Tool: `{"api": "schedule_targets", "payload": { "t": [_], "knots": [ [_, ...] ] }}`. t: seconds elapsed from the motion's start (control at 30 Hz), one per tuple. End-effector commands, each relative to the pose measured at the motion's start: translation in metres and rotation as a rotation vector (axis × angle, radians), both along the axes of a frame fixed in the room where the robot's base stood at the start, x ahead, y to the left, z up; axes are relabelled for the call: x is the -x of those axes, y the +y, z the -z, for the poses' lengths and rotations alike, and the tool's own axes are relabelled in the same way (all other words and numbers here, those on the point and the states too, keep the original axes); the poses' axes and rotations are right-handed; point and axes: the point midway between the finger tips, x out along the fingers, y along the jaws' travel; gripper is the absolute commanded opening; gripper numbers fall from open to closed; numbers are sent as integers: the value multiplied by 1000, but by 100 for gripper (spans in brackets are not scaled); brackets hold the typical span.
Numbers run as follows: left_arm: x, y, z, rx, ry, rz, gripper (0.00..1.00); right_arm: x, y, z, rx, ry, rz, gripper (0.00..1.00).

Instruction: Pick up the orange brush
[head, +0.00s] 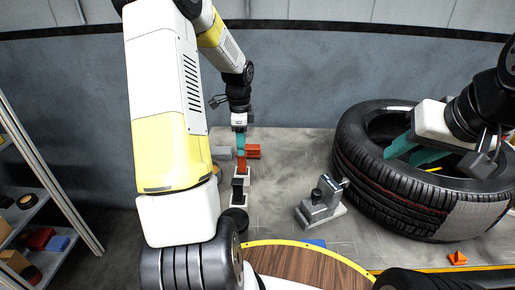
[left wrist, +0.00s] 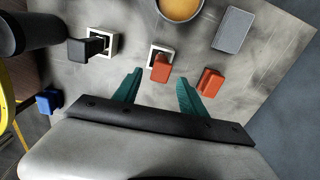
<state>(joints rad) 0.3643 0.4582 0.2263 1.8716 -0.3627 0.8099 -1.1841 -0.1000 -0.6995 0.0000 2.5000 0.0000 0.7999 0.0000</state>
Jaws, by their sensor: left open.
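The orange brush (head: 242,164) stands upright in a small white square holder on the grey table. In the left wrist view the brush (left wrist: 160,69) shows end-on, between the two teal fingertips. My left gripper (head: 241,143) is open, pointing down right above the brush; its fingers also show apart in the left wrist view (left wrist: 158,80). I cannot tell whether they touch the brush. My right gripper (head: 415,152) is over the tyre (head: 395,205) at the right, with its teal fingers apart.
A black-handled tool (left wrist: 84,49) stands in another white holder beside the brush. A red-orange block (left wrist: 210,82), a grey box (left wrist: 233,30) and a round orange-filled container (left wrist: 181,6) are close by. A grey metal device (head: 320,205) stands between brush and tyre. Shelves (head: 40,205) are at left.

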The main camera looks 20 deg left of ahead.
Motion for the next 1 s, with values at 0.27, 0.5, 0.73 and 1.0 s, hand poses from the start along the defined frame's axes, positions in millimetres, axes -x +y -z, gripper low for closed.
{"api": "schedule_targets", "payload": {
  "t": [0.27,0.5,0.73,1.0],
  "knots": [
    [-4,5,33,6,20,50,49,0,0,0,0,0,0,36],
    [2,3,62,7,22,50,49,0,0,0,0,0,0,36],
    [4,2,91,6,20,49,49,0,0,0,0,0,0,36],
    [3,3,94,6,18,48,49,0,0,0,0,0,0,36]
  ]
}}
